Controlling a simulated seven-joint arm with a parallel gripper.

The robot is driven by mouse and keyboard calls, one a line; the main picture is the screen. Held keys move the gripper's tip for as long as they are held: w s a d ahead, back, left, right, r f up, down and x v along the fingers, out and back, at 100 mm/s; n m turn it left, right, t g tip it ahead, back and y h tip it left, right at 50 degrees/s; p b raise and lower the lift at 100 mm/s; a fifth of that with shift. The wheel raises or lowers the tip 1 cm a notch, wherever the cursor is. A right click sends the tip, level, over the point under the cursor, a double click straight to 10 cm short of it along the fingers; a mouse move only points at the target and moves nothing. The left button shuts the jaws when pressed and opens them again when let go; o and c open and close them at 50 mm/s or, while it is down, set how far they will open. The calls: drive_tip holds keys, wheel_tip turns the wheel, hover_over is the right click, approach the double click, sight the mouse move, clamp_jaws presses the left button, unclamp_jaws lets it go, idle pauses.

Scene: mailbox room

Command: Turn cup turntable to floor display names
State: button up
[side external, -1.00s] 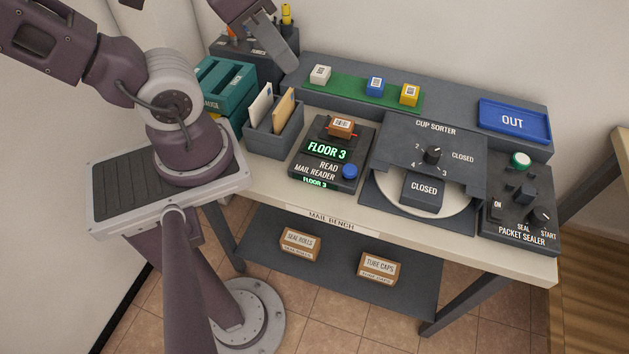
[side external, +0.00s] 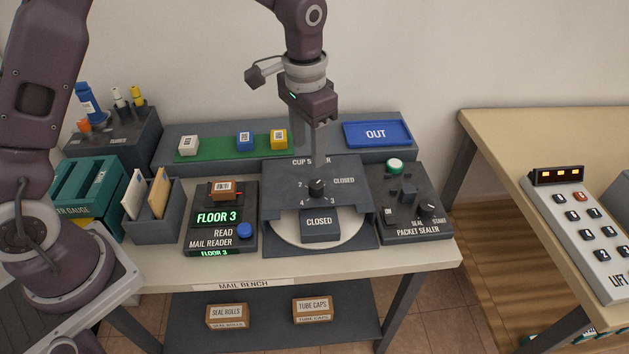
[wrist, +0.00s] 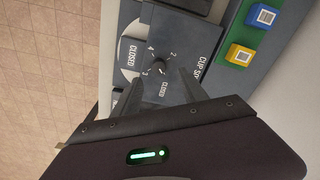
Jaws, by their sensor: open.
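The cup sorter (side external: 285,170) is a dark panel over a pale round turntable (side external: 281,229). Its black knob (side external: 317,186) sits among the marks 2, 3, 4 and CLOSED; I cannot tell surely which mark it points at. A dark block marked CLOSED (side external: 320,222) shows in the front opening. The mail reader's display (side external: 217,217) reads FLOOR 3 in green. My gripper (side external: 319,150) is open and empty, pointing down above the sorter. In the wrist view, the knob (wrist: 158,67) lies between my two fingers, which look apart from it.
A brown labelled packet (side external: 224,190) rests on the mail reader. The packet sealer (side external: 410,205) stands right of the sorter. White, blue and yellow cubes sit on a green strip (side external: 212,147) behind, with a blue OUT tray (side external: 377,134). A lift keypad (side external: 585,225) is at far right.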

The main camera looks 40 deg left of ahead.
sight(316, 184)
drive_tip(key=shift+g, duration=0.3)
drive_tip(key=f, duration=0.3)
drive_tip(key=w+f, duration=0.1)
drive_tip(key=f, duration=0.6)
drive_tip(key=shift+w+d+f, duration=0.15)
drive_tip(key=shift+d+f, duration=0.2)
drive_tip(key=shift+f, duration=0.05)
clamp_jaws()
idle(0.4)
